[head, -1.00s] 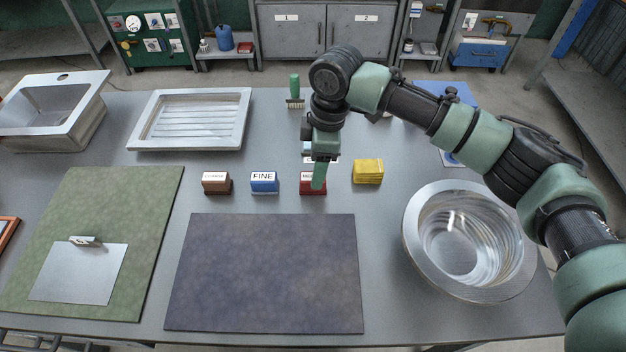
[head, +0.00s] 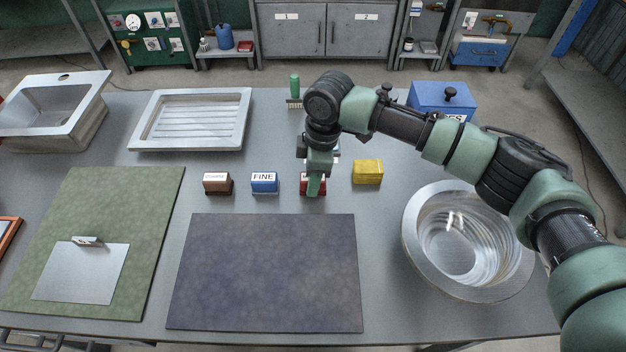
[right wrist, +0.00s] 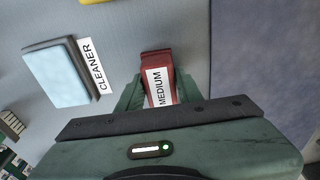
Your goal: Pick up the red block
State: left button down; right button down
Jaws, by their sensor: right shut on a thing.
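The red block (head: 322,184), with a white label, stands on the grey table in the row of blocks, partly hidden behind my right gripper (head: 314,188) in the head view. In the right wrist view the red block (right wrist: 156,62) shows its label "MEDIUM" and sits between the green fingers of my right gripper (right wrist: 160,95). The right gripper is shut on it from above. The block looks to be still at table level. My left gripper is not in view.
A brown block (head: 217,184) and a blue "FINE" block (head: 264,184) stand to the left, a yellow block (head: 368,172) close on the right. A steel bowl (head: 415,235) is at the right. A dark mat (head: 265,270) lies in front. A "CLEANER" item (right wrist: 58,72) lies nearby.

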notch_tip(320, 180, up, 20)
jog(key=b, duration=0.1)
dwell(0.5)
